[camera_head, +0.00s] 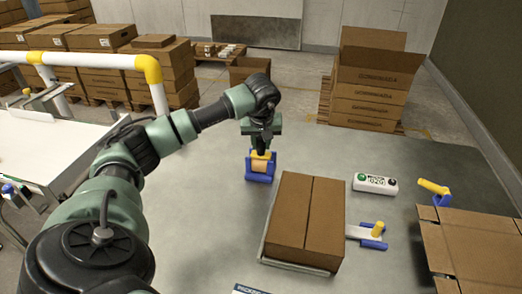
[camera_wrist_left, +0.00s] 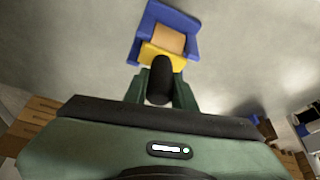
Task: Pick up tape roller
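A blue and yellow tape roller (camera_head: 260,168) with a roll of tan tape is on or just above the grey table, left of the brown carton. It also shows at the top of the left wrist view (camera_wrist_left: 165,40). My left gripper (camera_head: 262,146) is directly over it, pointing down. In the left wrist view its green fingers (camera_wrist_left: 160,88) flank a black rounded part, likely the roller's handle. I cannot tell whether they press on it or whether the roller is lifted. My right gripper is not in view.
A closed carton (camera_head: 308,215) stands right of the roller. Beyond it are a white control box (camera_head: 375,183), a blue and yellow tool (camera_head: 372,236), another yellow and blue tool (camera_head: 434,188) and an open carton (camera_head: 470,245). A white conveyor (camera_head: 50,150) is at left.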

